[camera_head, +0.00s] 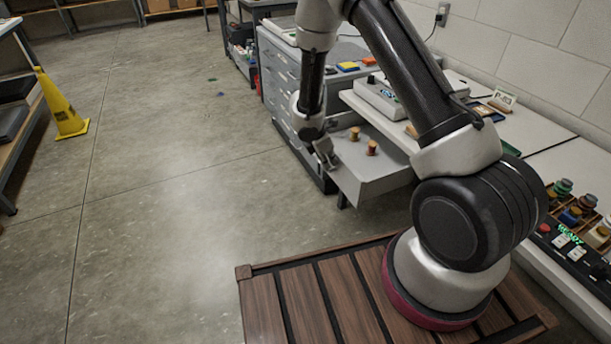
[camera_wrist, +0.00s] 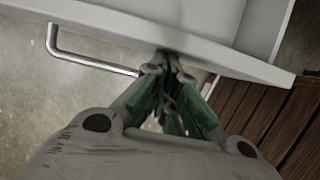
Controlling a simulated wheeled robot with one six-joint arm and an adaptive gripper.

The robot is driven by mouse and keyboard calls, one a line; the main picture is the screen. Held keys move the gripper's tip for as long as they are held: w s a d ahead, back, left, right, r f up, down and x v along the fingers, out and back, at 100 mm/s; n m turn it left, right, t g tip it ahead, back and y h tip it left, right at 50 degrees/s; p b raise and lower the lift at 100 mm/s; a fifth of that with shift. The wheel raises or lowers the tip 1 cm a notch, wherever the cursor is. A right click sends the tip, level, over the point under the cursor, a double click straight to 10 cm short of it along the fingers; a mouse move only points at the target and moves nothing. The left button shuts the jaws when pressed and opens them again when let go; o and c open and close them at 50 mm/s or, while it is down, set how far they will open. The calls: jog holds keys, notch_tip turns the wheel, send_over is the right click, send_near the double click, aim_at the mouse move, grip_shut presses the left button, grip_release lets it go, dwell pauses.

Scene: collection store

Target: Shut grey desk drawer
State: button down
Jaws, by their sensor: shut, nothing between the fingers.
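The grey desk drawer (camera_head: 374,180) is pulled out from under the desk. Two small brown, cork-like pieces stand in it, one at its back (camera_head: 354,133) and one nearer the middle (camera_head: 372,147). My gripper (camera_head: 331,162) is shut and empty at the drawer's front. In the wrist view the closed fingertips (camera_wrist: 167,62) are at the drawer's front edge (camera_wrist: 215,55), beside the metal bar handle (camera_wrist: 85,60). I cannot tell for sure whether they touch the front. My arm hides part of the drawer and desk.
A grey multi-drawer cabinet (camera_head: 279,80) stands behind the drawer. The desk top (camera_head: 575,165) carries a device (camera_head: 378,97) and a rack of small jars (camera_head: 580,210). A yellow floor sign (camera_head: 62,105) stands at left. The floor in front is clear.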

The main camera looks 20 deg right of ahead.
jog(key=w+d, duration=0.1)
jog(key=d, duration=0.5)
jog(key=w+d, duration=0.1)
jog(key=d, duration=0.5)
jog(key=w+d, duration=0.1)
jog(key=d, duration=0.5)
jog(key=shift+w, duration=0.15)
